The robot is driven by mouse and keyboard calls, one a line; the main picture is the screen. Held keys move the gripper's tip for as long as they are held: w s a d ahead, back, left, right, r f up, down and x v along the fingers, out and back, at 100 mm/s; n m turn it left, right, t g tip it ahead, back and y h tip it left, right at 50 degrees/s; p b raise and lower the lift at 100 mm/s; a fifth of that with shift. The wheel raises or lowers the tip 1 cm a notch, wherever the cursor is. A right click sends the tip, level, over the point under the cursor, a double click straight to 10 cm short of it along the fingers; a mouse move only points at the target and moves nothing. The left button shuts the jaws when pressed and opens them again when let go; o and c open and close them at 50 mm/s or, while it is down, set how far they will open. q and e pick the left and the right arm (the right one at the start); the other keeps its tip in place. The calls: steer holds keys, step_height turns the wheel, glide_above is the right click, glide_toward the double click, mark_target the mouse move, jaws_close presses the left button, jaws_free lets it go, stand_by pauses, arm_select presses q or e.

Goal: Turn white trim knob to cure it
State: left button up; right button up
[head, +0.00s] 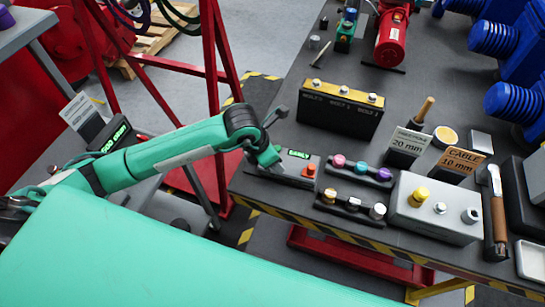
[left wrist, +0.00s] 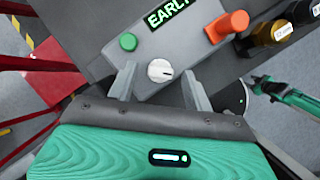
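The white trim knob (left wrist: 160,70) is a small round dial with a dark pointer line on the sloped face of a grey control box (left wrist: 188,52). In the head view the box (head: 292,178) sits at the table's near left corner, and my gripper hides the knob. The box's green display (head: 299,154) starts with "EARLY". My left gripper (left wrist: 160,82) is open, with one finger on each side of the knob and a gap to it on both sides. A teal and dark arm (left wrist: 292,98), seemingly my right, shows small at the right of the left wrist view; its finger state is unclear.
A green button (left wrist: 128,41) and an orange knob (left wrist: 228,25) flank the display. Racks with coloured knobs (head: 356,172) and metal-capped parts (head: 350,205) stand to the right, beside a grey box with a yellow knob (head: 408,216). A red frame (head: 215,90) stands left of the table.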

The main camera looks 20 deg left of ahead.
arm_select(q)
steer(key=b+v, duration=0.3)
steer(key=v, duration=1)
steer(key=shift+r, duration=0.4)
